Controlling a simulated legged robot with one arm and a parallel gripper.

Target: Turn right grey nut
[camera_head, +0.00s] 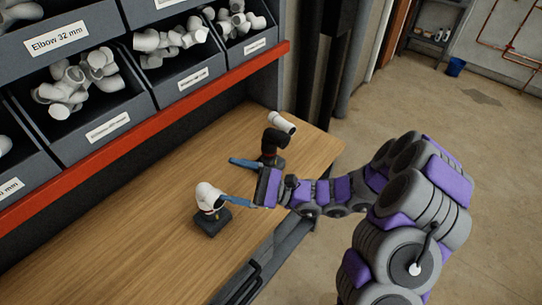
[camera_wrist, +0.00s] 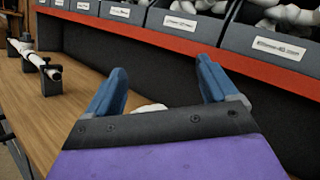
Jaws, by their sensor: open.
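My gripper (camera_head: 227,180) is open over the wooden bench, its two blue fingers pointing left and spread wide. A white elbow fitting on a dark stand (camera_head: 213,221) sits close to the tip of the nearer finger; I cannot tell if they touch. A second fitting, a white pipe end on a black stand (camera_head: 272,145), stands just behind the farther finger. In the wrist view the gripper (camera_wrist: 162,74) is open, with a sliver of a white part (camera_wrist: 149,108) showing above its palm. I cannot make out a grey nut clearly in either view.
Grey bins (camera_head: 105,110) of white fittings stand above a red shelf edge (camera_head: 150,130) behind the bench (camera_head: 130,225). In the wrist view a white pipe (camera_wrist: 35,58) rests on dark supports at the left. The bench's left part is clear.

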